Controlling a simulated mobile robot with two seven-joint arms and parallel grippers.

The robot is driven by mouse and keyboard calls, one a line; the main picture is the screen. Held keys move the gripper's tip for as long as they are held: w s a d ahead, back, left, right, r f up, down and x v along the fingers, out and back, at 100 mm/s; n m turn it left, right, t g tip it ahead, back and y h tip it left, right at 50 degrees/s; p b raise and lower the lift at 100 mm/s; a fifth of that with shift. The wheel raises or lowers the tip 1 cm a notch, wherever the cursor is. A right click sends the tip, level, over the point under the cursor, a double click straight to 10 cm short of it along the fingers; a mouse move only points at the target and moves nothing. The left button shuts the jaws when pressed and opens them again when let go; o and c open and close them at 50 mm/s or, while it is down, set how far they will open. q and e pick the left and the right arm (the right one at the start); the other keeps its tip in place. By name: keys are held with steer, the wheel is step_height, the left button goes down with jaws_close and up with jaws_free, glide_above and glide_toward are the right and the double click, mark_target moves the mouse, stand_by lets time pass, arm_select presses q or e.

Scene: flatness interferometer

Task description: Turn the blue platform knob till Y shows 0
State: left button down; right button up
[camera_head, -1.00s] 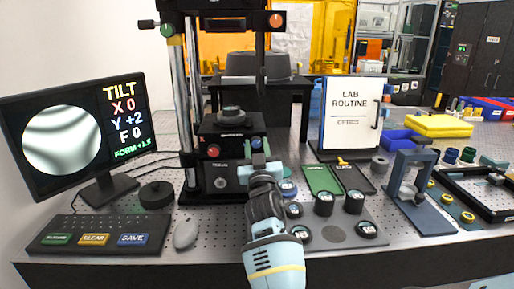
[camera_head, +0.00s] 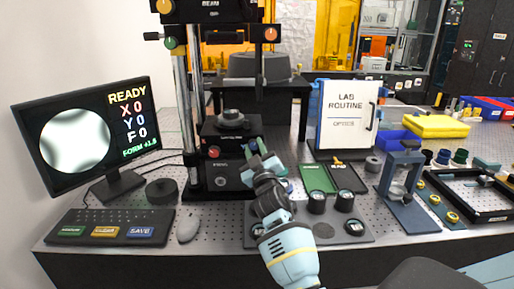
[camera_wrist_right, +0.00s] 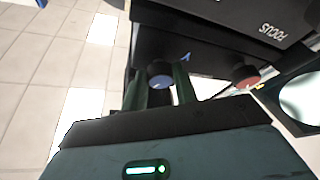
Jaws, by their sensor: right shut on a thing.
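The monitor (camera_head: 82,138) at left reads READY, with X 0, Y 0 and F 0, beside a grey disc of soft fringes. My right gripper (camera_head: 259,160) reaches up to the front of the dark platform (camera_head: 229,134) on the stand. In the right wrist view the blue knob (camera_wrist_right: 160,73) sits between the two green fingers, and the gripper (camera_wrist_right: 160,88) is shut on it. The red knob (camera_wrist_right: 245,76) is beside it, free; it also shows in the head view (camera_head: 214,152). My left gripper is out of view.
A keyboard (camera_head: 112,217) and a grey mouse (camera_head: 188,228) lie at front left. A LAB ROUTINE sign (camera_head: 347,112) stands right of the stand. Several black-sided pieces sit on a grey tray (camera_head: 325,231) beside my right arm. A blue-grey fixture (camera_head: 407,185) stands farther right.

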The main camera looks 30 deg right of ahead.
steer(key=o, duration=1)
steer(key=shift+c, duration=0.2)
steer(key=v, duration=0.7)
steer(key=shift+s+f, duration=0.2)
steer(key=shift+s, duration=0.15)
steer(key=shift+a, duration=0.1)
stand_by(0.7)
